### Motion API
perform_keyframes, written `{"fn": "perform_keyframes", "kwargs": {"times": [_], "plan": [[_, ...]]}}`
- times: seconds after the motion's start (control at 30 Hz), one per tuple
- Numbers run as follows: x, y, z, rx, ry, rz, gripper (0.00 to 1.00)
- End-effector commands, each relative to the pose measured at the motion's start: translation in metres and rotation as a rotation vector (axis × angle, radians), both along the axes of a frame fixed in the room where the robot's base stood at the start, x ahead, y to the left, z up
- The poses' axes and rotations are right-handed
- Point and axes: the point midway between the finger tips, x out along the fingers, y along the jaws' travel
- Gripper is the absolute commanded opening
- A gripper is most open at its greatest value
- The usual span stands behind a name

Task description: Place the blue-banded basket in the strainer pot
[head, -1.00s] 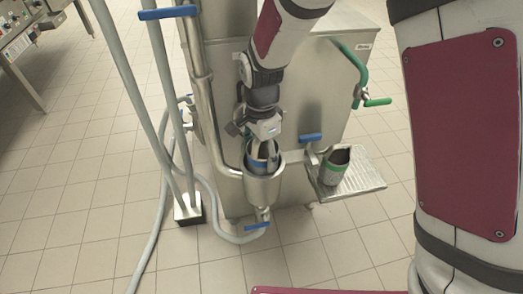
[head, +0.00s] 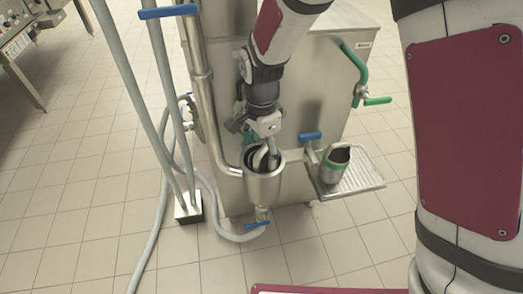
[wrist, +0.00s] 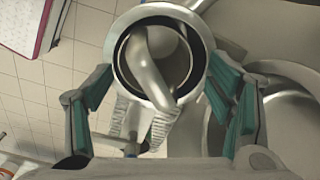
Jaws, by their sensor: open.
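The strainer pot (head: 264,188) is a metal cup on the front of the machine, and its round rim (wrist: 118,50) shows in the wrist view. The basket (wrist: 196,48) sits down inside the pot, with a dark ring showing within the rim. Its blue band is hidden. A curved metal bar (wrist: 158,75), apparently its handle, rises from it. My gripper (head: 266,142) is above the pot. Its teal-padded fingers (wrist: 165,95) are spread on both sides of the bar, open and holding nothing.
A green-banded basket (head: 335,166) stands on the ribbed drain tray (head: 362,181) to the right. Blue valve handles (head: 311,136) and a green crank (head: 377,101) stick out from the machine. A grey hose (head: 212,205) loops at the left.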

Motion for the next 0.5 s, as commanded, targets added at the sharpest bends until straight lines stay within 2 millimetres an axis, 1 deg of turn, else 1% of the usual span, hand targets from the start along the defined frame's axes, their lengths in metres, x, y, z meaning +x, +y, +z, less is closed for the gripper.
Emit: {"fn": "perform_keyframes", "kwargs": {"times": [0.03,0.3,0.4,0.5], "plan": [[0.0,0.001,0.012,0.002,-0.003,0.0,0.75],[0.0,0.0,0.071,0.002,-0.005,0.001,0.75],[0.0,0.0,0.089,0.001,-0.004,0.001,0.75],[0.0,0.0,0.103,0.001,-0.003,0.001,0.75]]}}
